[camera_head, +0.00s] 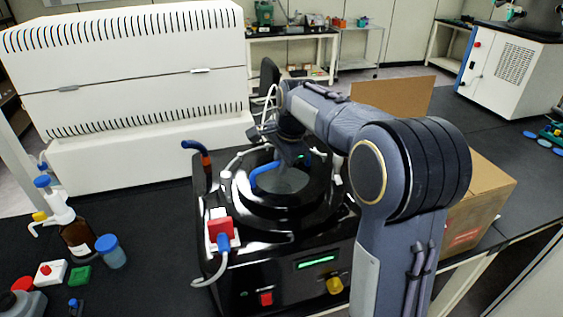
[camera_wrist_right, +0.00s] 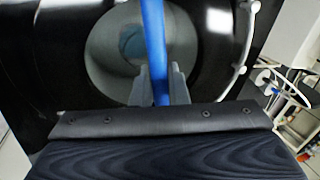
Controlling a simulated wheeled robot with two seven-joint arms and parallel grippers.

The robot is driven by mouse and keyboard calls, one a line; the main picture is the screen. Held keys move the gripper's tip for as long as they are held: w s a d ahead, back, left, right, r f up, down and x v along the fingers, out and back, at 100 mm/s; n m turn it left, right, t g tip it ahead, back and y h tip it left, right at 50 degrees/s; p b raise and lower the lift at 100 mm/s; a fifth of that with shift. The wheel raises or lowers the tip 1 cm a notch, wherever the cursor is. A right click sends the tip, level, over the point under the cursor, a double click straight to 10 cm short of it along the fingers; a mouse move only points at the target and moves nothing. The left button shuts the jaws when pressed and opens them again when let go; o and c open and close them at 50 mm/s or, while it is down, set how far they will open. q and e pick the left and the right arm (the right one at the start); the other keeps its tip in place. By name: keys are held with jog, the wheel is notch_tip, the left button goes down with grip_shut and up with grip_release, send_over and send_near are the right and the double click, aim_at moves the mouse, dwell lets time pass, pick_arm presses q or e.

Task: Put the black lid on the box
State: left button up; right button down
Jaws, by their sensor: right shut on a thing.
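The black lid (camera_head: 318,197) is a thick ring with a grey see-through middle and a curved blue handle (camera_head: 265,177). It is over the round top of the glossy black box-shaped machine (camera_head: 285,250); I cannot tell if it is fully seated. My right gripper (camera_head: 284,160) reaches down over the lid. In the right wrist view, its two fingers (camera_wrist_right: 160,90) are shut on the blue handle (camera_wrist_right: 153,35), with the grey middle and dark ring behind. My left gripper is not in view.
A cardboard box (camera_head: 485,205) stands right of the machine, partly behind my right arm. A large white unit (camera_head: 125,90) stands behind left. Bottles (camera_head: 78,237) and small containers lie at the front left. A red-and-blue fitting with a hose (camera_head: 221,235) sits at the machine's front left.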

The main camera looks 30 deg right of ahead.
jog(key=shift+f, duration=0.5)
dwell(0.5)
jog(key=c, duration=1.3)
grip_release()
jog(key=shift+c, duration=0.2)
jog(key=shift+f, duration=0.1)
jog(key=v, duration=0.8)
jog(key=shift+b, duration=0.4)
